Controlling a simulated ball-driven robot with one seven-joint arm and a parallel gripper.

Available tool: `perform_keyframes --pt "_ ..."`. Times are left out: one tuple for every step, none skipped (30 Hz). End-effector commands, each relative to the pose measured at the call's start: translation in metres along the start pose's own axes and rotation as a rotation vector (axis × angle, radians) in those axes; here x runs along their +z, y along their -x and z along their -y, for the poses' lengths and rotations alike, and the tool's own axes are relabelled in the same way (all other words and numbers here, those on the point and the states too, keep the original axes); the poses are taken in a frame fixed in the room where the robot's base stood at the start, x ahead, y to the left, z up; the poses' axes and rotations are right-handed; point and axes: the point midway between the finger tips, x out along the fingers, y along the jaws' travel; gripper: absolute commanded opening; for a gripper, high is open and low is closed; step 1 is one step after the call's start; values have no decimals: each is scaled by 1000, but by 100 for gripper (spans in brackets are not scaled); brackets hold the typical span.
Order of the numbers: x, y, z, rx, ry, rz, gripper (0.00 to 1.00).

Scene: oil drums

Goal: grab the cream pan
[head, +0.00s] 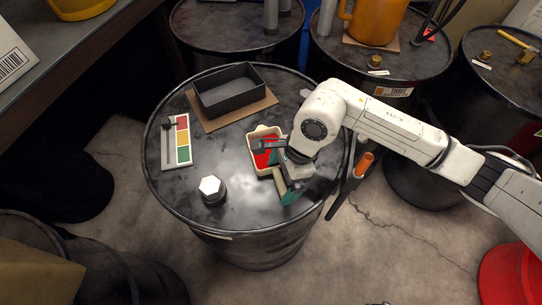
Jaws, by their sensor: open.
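The cream pan (250,151) is a small, shallow, cream-rimmed vessel on top of the middle black drum (240,211). Red shows inside it, with some teal beside the red. My gripper (272,168) is over the pan's right side, its jaws open and pointing down-left. One dark finger crosses above the pan's interior, and the other is at its lower right, by a teal patch. My gripper hides the pan's right part. I cannot tell whether the fingers touch the pan.
A black open tray (230,105) on brown cardboard stands behind the pan. A card with coloured squares (177,142) lies at the left. A large hex bolt (211,188) stands at front left. Other drums (390,75) stand behind. An orange-handled tool (362,165) is at the right edge.

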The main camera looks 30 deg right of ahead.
Motion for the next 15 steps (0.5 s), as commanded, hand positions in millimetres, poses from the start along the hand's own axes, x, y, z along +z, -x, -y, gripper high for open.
perform_keyframes --pt "0 0 0 0 0 0 100" --pt "0 0 0 0 0 0 99" --pt "0 0 0 0 0 0 95" --pt "0 0 0 0 0 0 92" --pt "0 0 0 0 0 0 89" --pt "0 0 0 0 0 0 86" --pt "0 0 0 0 0 0 83" --pt "0 0 0 0 0 0 80" --pt "0 0 0 0 0 0 76" --pt "0 0 0 0 0 0 73" --pt "0 0 0 -1 0 0 70" --pt "0 0 0 -1 0 0 66" --pt "0 0 0 -1 0 0 64" --pt "0 0 0 -1 0 0 61" --pt "0 0 0 -1 0 1 57"
